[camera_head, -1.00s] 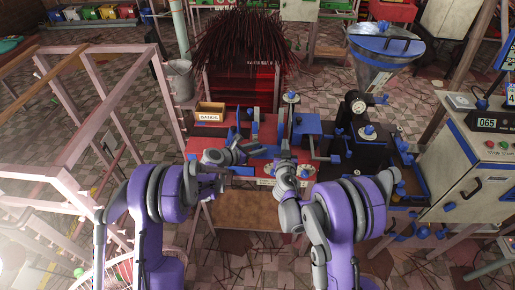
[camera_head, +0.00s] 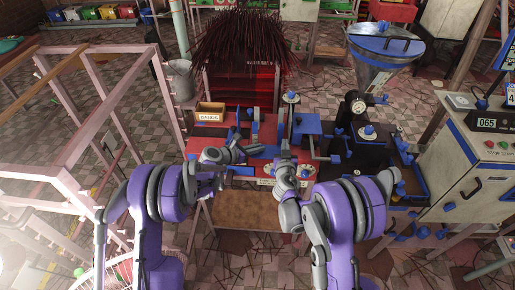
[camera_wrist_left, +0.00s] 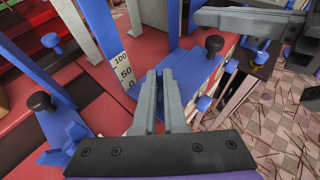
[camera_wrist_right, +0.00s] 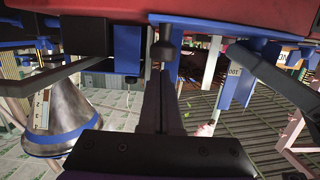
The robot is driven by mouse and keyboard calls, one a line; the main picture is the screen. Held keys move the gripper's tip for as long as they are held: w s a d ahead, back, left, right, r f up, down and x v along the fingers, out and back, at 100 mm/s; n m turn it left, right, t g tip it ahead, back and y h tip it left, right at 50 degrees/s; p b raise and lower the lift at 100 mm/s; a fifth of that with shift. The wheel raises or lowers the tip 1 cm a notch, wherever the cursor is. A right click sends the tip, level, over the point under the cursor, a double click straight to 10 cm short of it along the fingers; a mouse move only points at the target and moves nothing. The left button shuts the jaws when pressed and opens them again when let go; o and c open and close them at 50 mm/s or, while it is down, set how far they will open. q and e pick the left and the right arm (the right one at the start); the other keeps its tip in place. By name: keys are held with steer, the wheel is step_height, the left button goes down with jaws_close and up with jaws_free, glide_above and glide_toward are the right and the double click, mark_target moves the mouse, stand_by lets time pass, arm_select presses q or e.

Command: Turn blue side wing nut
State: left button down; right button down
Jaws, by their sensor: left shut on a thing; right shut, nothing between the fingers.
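My left gripper (camera_wrist_left: 164,80) is shut on a small part at the front of the red bench (camera_head: 268,132). The part is mostly hidden between the fingers, so I cannot tell its shape. In the left wrist view a blue winged piece (camera_wrist_left: 66,142) lies to the left, apart from the fingers. A blue part (camera_wrist_left: 203,104) shows just right of the fingers. A blue upright with a white scale (camera_wrist_left: 124,70) stands beyond the fingertips. My right gripper (camera_wrist_right: 162,72) is shut and empty, its tips just below a dark knob (camera_wrist_right: 164,49) under the bench.
Blue-knobbed extruder machinery (camera_head: 305,125) stands behind the grippers. A dark machine (camera_head: 370,150) with a metal hopper (camera_head: 375,72) is to the right. A labelled wooden box (camera_head: 209,113) sits at the back left. A grey cabinet (camera_head: 465,170) bounds the right side.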

arm_select(q)
steer(key=m+g+h, duration=0.2)
steer(key=m+g, duration=0.2)
steer(key=shift+h, duration=0.3)
steer(key=shift+m+g+h, duration=0.4)
steer(key=shift+m+g, duration=1.1)
steer(key=shift+g, duration=0.2)
steer(key=c, duration=1)
jaws_free()
steer(key=v, duration=1.2)
steer(key=shift+w+f, duration=0.1)
steer(key=shift+w, duration=0.05)
steer(key=shift+a, duration=0.1)
